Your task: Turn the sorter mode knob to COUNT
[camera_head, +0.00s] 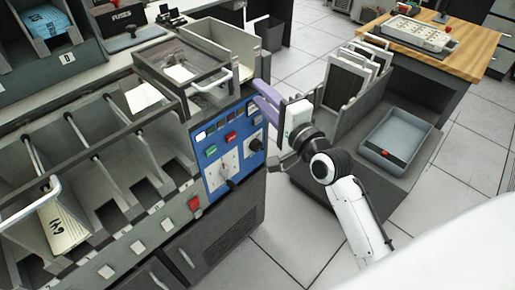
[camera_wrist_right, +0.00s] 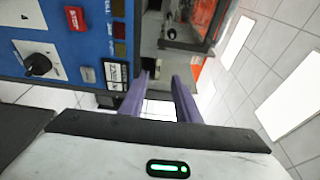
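The sorter has a blue control panel (camera_head: 209,172) at its right end. Two dark knobs sit on pale plates there: a lower-left knob (camera_head: 227,183) and a right knob (camera_head: 256,146). Their labels are too small to read, so I cannot tell which is the mode knob or where it points. In the right wrist view, one black knob (camera_wrist_right: 37,65) shows on a white plate at the left. My right gripper (camera_head: 256,91) has purple fingers, apart and empty, above the panel's upper right. The fingers also show in the wrist view (camera_wrist_right: 161,84), clear of the knob. My left gripper is out of view.
Red (camera_head: 230,136) and green (camera_head: 211,150) buttons sit on the panel. Card pockets (camera_head: 120,185) run left along the sorter. A dark cart with a grey-blue tray (camera_head: 426,143) stands right, with floor between. A wooden-topped table (camera_head: 480,42) is behind.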

